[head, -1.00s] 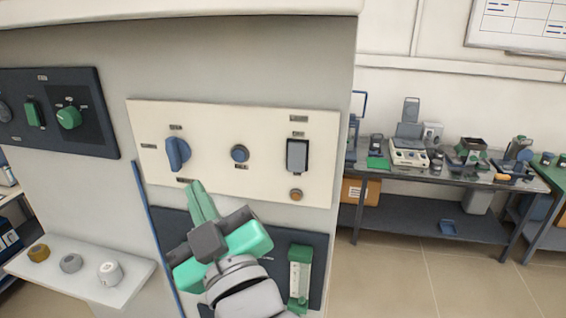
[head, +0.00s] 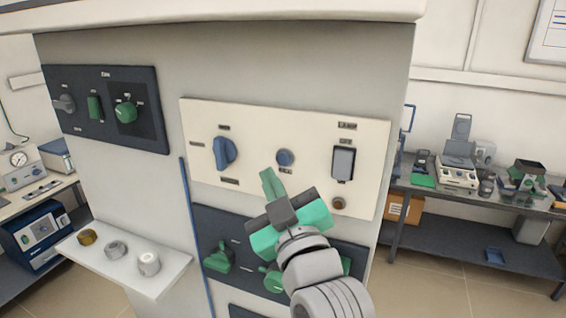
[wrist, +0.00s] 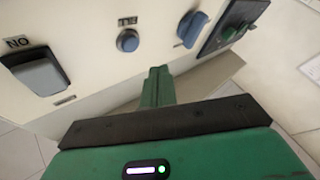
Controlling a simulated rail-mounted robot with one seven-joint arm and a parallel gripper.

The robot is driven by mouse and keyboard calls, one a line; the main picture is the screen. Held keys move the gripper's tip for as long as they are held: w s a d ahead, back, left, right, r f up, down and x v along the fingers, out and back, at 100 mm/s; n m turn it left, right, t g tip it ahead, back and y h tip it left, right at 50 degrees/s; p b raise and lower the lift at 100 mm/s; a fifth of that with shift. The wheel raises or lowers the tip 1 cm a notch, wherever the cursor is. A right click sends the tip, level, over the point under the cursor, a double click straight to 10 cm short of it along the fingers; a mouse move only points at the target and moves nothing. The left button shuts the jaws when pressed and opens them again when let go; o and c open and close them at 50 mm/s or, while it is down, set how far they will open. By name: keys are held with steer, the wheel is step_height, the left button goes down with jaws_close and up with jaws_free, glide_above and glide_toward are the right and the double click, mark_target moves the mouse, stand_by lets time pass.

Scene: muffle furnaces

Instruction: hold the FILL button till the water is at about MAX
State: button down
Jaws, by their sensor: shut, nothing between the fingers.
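A round blue push button (head: 285,157) sits in the middle of the cream panel (head: 200,118), with a small label below it that is too blurred to read surely. It also shows in the wrist view (wrist: 128,40). My green-fingered gripper (head: 268,178) is shut and empty, its tips just below and left of the button and apart from it. The shut fingers (wrist: 157,88) also show in the wrist view. A green piece (head: 346,265), perhaps the level gauge's edge, shows behind my arm. No water level or MAX mark can be seen.
A blue knob (head: 224,153) is left of the button; a rocker switch (head: 343,163) and small brown round part (head: 338,203) are right. Below is a dark panel with green valve handles (head: 219,258). A white shelf (head: 165,275) sticks out at lower left.

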mark_target(284, 159)
steer(key=shift+w+d+b, duration=0.3)
steer(key=shift+w+b, duration=0.15)
steer(key=shift+w, duration=0.25)
steer(key=shift+w+d+b, duration=0.3)
steer(key=shift+w+b, duration=0.1)
steer(key=shift+w, duration=0.25)
stand_by(1.1)
steer(key=shift+w+d+b, duration=0.2)
steer(key=shift+w+b, duration=0.15)
steer(key=shift+b, duration=0.15)
steer(key=shift+w+d+b, duration=0.2)
steer(key=shift+w+b, duration=0.25)
stand_by(1.6)
steer(key=shift+s, duration=0.15)
stand_by(2.0)
steer(key=shift+s+a, duration=0.35)
steer(key=shift+s, duration=0.35)
